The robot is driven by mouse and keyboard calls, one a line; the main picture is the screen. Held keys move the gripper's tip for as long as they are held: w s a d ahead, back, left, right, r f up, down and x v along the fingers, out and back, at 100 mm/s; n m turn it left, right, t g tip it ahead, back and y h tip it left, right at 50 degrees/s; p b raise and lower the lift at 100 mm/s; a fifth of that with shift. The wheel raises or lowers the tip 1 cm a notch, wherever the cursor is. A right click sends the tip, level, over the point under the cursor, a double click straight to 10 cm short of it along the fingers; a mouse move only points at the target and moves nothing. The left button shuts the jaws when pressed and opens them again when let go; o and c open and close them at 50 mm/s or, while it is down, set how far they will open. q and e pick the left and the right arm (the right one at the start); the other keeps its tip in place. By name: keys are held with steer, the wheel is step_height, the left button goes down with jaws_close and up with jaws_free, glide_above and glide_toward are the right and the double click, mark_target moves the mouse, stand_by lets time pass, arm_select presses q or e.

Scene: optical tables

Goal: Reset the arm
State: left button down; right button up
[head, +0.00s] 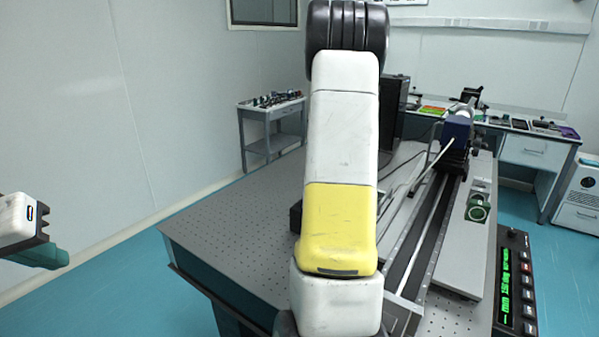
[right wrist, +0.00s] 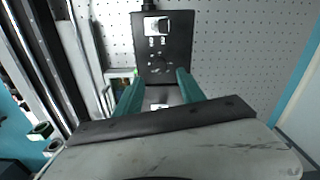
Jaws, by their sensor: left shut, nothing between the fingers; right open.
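My right arm (head: 341,150), white with a yellow band, rises through the middle of the head view and blocks part of the optical table (head: 225,235). Its gripper is hidden there. In the right wrist view my right gripper (right wrist: 160,90) shows two green fingers spread apart, with nothing held between them. A black box (right wrist: 163,45) with a switch and a round dial lies beyond the fingertips on the perforated table top. My left gripper (head: 42,256) is at the left edge of the head view, shut and empty, over the floor and away from the table.
A long rail (head: 425,225) with a dark blue device (head: 457,130) runs along the table's right side. A control panel with green digits (head: 515,280) is at the right. A small side table (head: 256,125) stands at the back left. The table's left part is clear.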

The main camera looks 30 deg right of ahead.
stand_by(0.3)
steer(key=s+a+r+n+t, duration=0.1)
steer(key=s+a+r+n, duration=0.15)
steer(key=a, duration=0.35)
steer(key=s+a+r+n+t+y, duration=0.1)
steer(key=s+a+r, duration=0.1)
steer(key=a+r, duration=0.25)
steer(key=s+a+r+n+t, duration=0.1)
steer(key=s+a+r, duration=0.1)
steer(key=a, duration=0.5)
steer(key=s+a+n+t+y, duration=0.1)
steer(key=s+a+n+t, duration=0.2)
steer(key=s+a, duration=1.1)
steer(key=n, duration=0.3)
steer(key=shift+s, duration=0.3)
steer(key=shift+f, duration=0.1)
steer(key=shift+c, duration=0.5)
